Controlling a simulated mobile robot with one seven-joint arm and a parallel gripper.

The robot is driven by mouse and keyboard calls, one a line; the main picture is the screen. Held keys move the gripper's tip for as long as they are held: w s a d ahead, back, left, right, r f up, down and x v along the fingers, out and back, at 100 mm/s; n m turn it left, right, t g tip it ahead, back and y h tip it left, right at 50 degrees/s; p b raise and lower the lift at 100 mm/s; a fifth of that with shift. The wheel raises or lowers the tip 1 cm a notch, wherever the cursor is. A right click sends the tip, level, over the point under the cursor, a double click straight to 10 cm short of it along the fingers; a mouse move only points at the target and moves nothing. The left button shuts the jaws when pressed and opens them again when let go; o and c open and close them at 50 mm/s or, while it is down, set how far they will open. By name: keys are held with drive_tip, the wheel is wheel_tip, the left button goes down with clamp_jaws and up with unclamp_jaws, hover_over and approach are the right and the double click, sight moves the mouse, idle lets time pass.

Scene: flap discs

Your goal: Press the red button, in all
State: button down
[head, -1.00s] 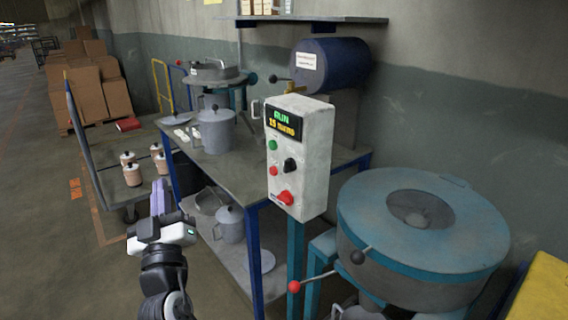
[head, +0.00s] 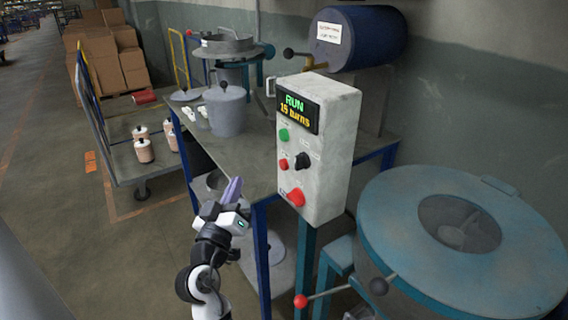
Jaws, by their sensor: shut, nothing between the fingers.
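A white control box (head: 318,150) stands on a blue post in the head view. Its display (head: 297,111) reads RUN in green, with a yellow line below that looks like "15 turns". Under it are a green button (head: 284,135), a small red button (head: 283,164), a black knob (head: 303,160) and a larger red button (head: 296,197) at the bottom. My gripper (head: 233,188) is shut and empty, its purple fingers pointing up. It is left of the box, roughly level with the larger red button and apart from it.
A blue-topped round machine (head: 475,240) with a red-tipped lever (head: 301,301) stands at the right. A workbench (head: 245,165) with a grey pot (head: 226,112) is behind my gripper. A cart (head: 150,165) with several jars is at the left. Open floor lies at the left.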

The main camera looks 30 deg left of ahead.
drive_tip(key=p, duration=0.2)
approach(279, 161)
drive_tip(key=w+a+r, duration=0.2)
drive_tip(key=a, duration=0.2)
drive_tip(key=shift+w+d+f, duration=0.1)
drive_tip(key=shift+w+d, duration=0.15)
drive_tip(key=shift+w, duration=0.3)
drive_tip(key=shift+w+d+f, duration=0.1)
drive_tip(key=shift+w+d, duration=0.15)
drive_tip(key=shift+w, duration=0.35)
idle(1.1)
drive_tip(key=shift+w+d, duration=0.15)
drive_tip(key=shift+w, duration=0.15)
drive_tip(key=shift+w+d, duration=0.2)
drive_tip(key=shift+w, duration=0.2)
idle(0.6)
drive_tip(key=shift+s, duration=0.1)
drive_tip(key=shift+s+a+b, duration=0.35)
drive_tip(key=shift+s+b, duration=0.2)
drive_tip(key=shift+s, duration=0.15)
drive_tip(key=shift+s, duration=0.1)
